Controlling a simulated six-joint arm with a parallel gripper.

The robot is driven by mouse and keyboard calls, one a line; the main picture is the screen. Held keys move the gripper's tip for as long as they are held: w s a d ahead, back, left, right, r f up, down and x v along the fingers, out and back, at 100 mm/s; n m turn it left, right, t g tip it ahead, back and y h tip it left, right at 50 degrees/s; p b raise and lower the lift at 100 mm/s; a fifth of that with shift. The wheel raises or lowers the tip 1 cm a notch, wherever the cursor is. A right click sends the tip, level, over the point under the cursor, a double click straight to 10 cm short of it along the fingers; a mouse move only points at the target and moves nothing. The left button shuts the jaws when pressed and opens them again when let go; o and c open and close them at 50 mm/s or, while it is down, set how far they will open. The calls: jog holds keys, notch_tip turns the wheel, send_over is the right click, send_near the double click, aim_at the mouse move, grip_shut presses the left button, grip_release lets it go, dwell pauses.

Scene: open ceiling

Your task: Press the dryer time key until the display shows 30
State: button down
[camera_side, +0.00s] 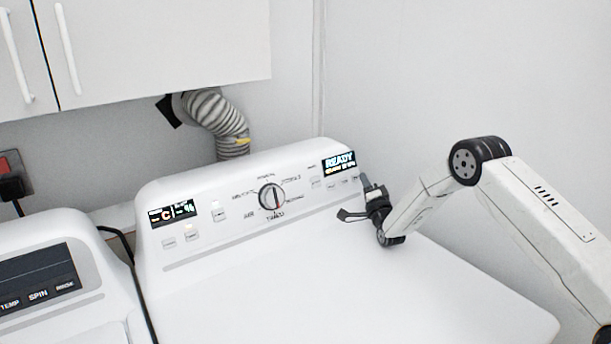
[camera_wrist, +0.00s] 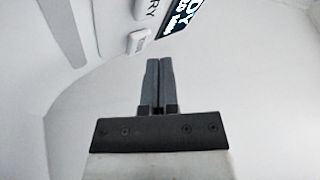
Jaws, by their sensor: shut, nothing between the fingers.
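The dryer (camera_side: 330,265) is white with a slanted control panel. A part of that display (camera_wrist: 181,18) also shows in the wrist view. Small keys (camera_side: 331,184) sit below the display. One key (camera_wrist: 138,41) is in the wrist view, above and left of my fingertips. My gripper (camera_side: 367,181) is shut and empty at the right end of the panel. In the wrist view its two fingers (camera_wrist: 159,62) lie together, apart from that key.
A washer (camera_side: 50,285) stands at left. A cabinet (camera_side: 165,45) and a ribbed hose (camera_side: 216,120) are behind. The dryer's top is clear.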

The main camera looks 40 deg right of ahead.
jog(key=shift+s+r, duration=0.3)
jog(key=shift+s, duration=0.45)
jog(key=shift+s+r, duration=0.3)
jog(key=shift+s, duration=0.5)
jog(key=shift+s+r, duration=0.3)
jog(key=shift+s, duration=0.45)
jog(key=shift+s, duration=0.1)
dwell(1.7)
jog(key=s, duration=0.1)
jog(key=s+r, duration=0.1)
jog(key=s, duration=0.1)
jog(key=shift+s+r, duration=0.1)
jog(key=shift+s, duration=0.1)
jog(key=shift+w, duration=0.1)
dwell(0.4)
jog(key=w+f, duration=0.3)
jog(key=w, duration=0.5)
dwell(0.4)
dwell(1.7)
